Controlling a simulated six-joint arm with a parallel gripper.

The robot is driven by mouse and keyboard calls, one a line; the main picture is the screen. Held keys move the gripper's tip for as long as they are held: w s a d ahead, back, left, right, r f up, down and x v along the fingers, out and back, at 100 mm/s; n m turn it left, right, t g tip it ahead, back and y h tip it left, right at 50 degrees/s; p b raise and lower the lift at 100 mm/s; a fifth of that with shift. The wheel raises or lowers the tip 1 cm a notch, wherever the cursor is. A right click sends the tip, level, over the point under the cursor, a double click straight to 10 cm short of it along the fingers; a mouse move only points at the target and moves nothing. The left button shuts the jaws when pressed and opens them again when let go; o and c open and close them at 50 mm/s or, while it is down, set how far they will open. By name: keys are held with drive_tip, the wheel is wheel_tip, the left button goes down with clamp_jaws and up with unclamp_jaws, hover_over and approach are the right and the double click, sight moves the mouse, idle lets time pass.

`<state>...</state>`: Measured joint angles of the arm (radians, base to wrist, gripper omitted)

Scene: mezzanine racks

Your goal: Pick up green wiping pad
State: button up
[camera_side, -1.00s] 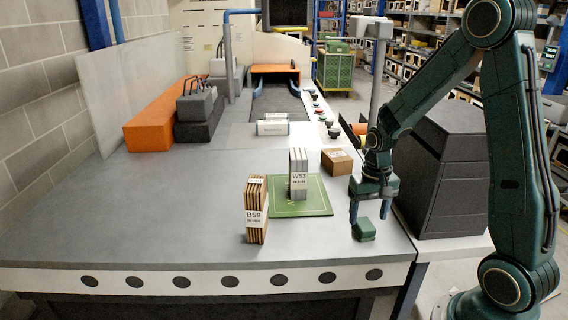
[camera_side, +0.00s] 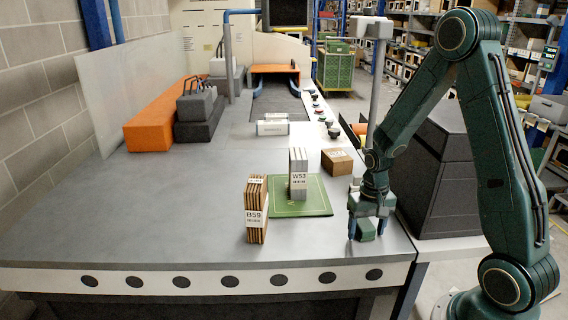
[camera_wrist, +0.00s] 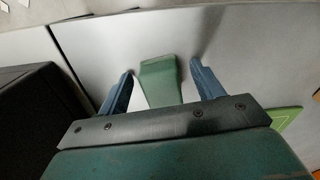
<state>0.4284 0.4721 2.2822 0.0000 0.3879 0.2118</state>
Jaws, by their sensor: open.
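The green wiping pad (camera_side: 366,229) lies on the grey table near its front right corner. In the wrist view the pad (camera_wrist: 161,80) shows between the two blue fingers, with a gap on each side. My gripper (camera_side: 366,236) is low over the pad, its fingers open on either side of it and close to the table top. In the wrist view my gripper (camera_wrist: 160,75) is open, and its body hides the near end of the pad.
A green mat (camera_side: 316,207) holds an upright stack marked W53 (camera_side: 298,174). A brown stack marked B59 (camera_side: 256,211) stands left of it. A small cardboard box (camera_side: 337,161) sits behind my gripper. A dark bin (camera_side: 445,165) stands right of the table.

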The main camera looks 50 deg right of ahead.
sight(367, 226)
drive_tip(key=shift+c, duration=0.5)
drive_tip(key=c, duration=1)
drive_tip(key=shift+r, duration=0.2)
wheel_tip(367, 226, up, 20)
drive_tip(key=shift+f, duration=0.15)
